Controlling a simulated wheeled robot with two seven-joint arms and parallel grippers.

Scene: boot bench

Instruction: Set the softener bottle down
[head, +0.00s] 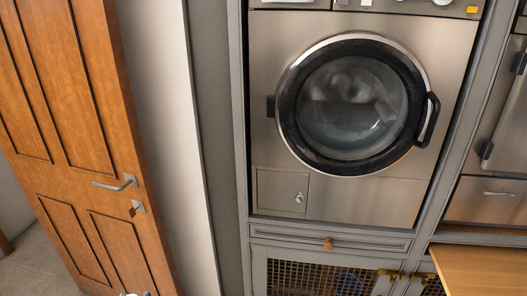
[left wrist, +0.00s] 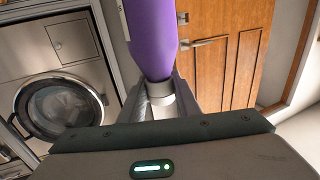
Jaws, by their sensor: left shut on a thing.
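The softener bottle (left wrist: 152,45) is purple with a pale grey-white end, and fills the upper middle of the left wrist view. My left gripper (left wrist: 160,92) is shut on its pale end, with a finger on each side. The bottle's far end runs out of the top of the picture. The head view does not show the bottle clearly; only a small pale piece shows at its bottom edge. My right gripper is in neither view.
A steel washing machine (head: 350,198) with a closed round door (head: 430,120) stands in a grey cabinet. Below it is a drawer (head: 290,237) and mesh doors. A wooden surface (head: 480,270) is at the lower right. A wooden door (head: 75,130) stands at the left.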

